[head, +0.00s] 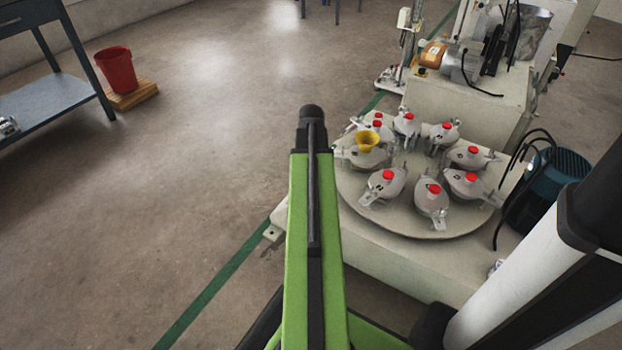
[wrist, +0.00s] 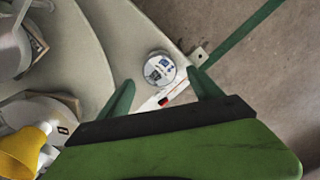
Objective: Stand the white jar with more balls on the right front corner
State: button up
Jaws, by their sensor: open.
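In the wrist view a small round white-rimmed thing (wrist: 160,69), perhaps a white jar seen from above, stands on the pale machine top near its edge. Blue, grey and white patches show inside it; I cannot count any balls. My gripper (wrist: 161,80) is open, its two green fingertips on either side of the round thing's near part; I cannot tell whether they touch it. In the head view my green arm hides part of the machine's left side, and the gripper is not seen.
A round turntable (head: 440,228) bears several grey vessels with red caps and a yellow funnel (head: 367,141), which also shows in the wrist view (wrist: 22,152). A blue motor (head: 560,180) stands to the right. A red bucket (head: 116,70) is far left. Open floor lies left.

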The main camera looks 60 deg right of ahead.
notch_tip(320, 180, up, 7)
jog(key=p, duration=0.5)
jog(key=w+a+n, duration=0.2)
jog(key=w+a, duration=0.7)
jog(key=a, duration=0.3)
jog(key=w+a+n, duration=0.2)
jog(key=w+a, duration=0.7)
jog(key=a, duration=0.2)
jog(key=w+a+n, duration=0.1)
jog(key=a, duration=1.2)
jog(key=w+a+n, duration=0.1)
jog(key=w+a, duration=0.1)
jog(key=a, duration=1.2)
jog(key=shift+w+n, duration=0.3)
jog(key=shift+n, duration=0.1)
